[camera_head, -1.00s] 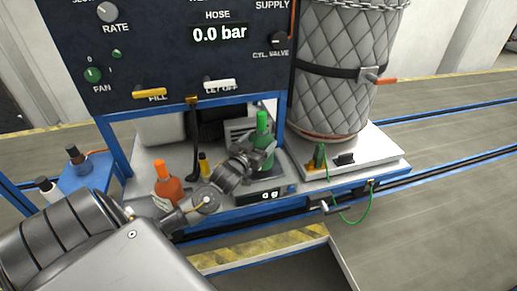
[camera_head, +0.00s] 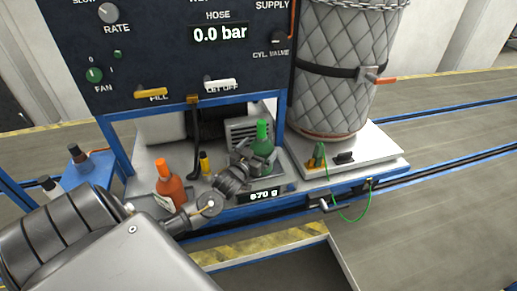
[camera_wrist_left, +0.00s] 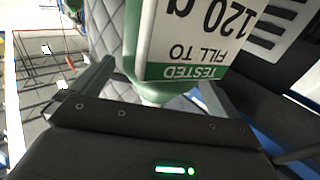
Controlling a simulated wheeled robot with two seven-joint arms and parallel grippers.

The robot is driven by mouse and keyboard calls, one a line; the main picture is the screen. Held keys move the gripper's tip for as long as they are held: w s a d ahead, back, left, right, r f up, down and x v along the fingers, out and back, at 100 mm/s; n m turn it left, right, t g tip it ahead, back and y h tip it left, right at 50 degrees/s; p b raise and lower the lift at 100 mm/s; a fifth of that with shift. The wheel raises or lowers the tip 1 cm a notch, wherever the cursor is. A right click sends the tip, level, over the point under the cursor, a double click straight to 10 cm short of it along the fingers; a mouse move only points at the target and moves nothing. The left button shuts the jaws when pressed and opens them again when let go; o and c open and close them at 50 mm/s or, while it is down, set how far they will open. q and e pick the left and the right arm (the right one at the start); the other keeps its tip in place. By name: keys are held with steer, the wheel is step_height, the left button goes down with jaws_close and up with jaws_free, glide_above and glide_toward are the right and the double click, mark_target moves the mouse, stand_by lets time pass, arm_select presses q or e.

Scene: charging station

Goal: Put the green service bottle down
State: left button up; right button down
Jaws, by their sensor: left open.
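The green service bottle (camera_head: 263,141) stands upright on the small scale at the front of the station shelf. The scale's display (camera_head: 262,195) reads 670 g. My left gripper (camera_head: 250,158) is at the bottle's left side with its jaws open. In the left wrist view the bottle (camera_wrist_left: 160,93) is between the two fingers (camera_wrist_left: 155,85), with its white and green label reading "120 g", "FILL TO" and "TESTED". The lower part of the bottle is partly hidden by my gripper in the head view. My right gripper is not in view.
An orange bottle (camera_head: 170,186) stands left of my left gripper, with a small yellow bottle (camera_head: 204,163) behind. A quilted cylinder (camera_head: 336,75) stands right of the scale. Dark and white bottles stand on a blue side shelf (camera_head: 93,172) at far left.

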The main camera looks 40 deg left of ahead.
arm_select(q)
steer(key=shift+r, duration=0.15)
steer(key=shift+s, duration=0.25)
steer(key=s+d+b, duration=0.2)
steer(key=s, duration=0.9)
steer(key=shift+s+b, duration=0.15)
steer(key=shift+b, duration=0.15)
